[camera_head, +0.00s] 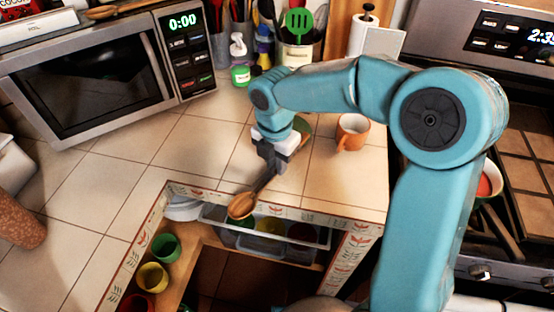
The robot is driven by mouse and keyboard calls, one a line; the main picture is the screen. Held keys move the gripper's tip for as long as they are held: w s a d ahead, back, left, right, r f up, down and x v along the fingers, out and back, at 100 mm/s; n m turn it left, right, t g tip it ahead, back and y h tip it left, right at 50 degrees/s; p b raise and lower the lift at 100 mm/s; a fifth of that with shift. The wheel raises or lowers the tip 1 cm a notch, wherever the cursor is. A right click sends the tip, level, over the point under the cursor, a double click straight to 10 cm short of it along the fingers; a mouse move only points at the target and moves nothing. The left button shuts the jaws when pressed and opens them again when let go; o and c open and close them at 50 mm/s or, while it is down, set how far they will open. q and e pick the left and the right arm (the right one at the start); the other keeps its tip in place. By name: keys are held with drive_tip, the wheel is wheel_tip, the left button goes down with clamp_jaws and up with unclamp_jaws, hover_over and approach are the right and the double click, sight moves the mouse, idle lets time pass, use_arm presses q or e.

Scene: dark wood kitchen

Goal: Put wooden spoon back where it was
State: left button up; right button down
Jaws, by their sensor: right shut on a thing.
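My right gripper (270,158) reaches down over the tiled counter near its inner corner. It is shut on the wooden spoon (242,204), whose brown head points down and to the left. The spoon's head shows over the counter's front edge, above the drawer area. Most of its handle is hidden by or blends with the dark fingers. A utensil holder (297,54) with a green slotted spatula (298,21) and dark utensils stands at the back of the counter. My left gripper is not in view.
An orange mug (352,132) stands right of my gripper, with a greenish round thing partly behind the wrist. A microwave (95,80) is at left, a paper towel roll (375,38) behind, the stove at right. Below are an open drawer (310,238) and colored cups (152,277).

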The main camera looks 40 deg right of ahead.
drive_tip(key=shift+f, duration=0.3)
idle(0.4)
drive_tip(key=c, duration=0.9)
unclamp_jaws()
drive_tip(key=r, duration=0.5)
drive_tip(key=r+p, duration=0.1)
drive_tip(key=r, duration=0.5)
drive_tip(key=r+p, duration=0.1)
drive_tip(key=r, duration=0.4)
drive_tip(key=shift+s+a+r, duration=0.1)
drive_tip(key=shift+a+r, duration=0.1)
drive_tip(key=shift+a, duration=0.15)
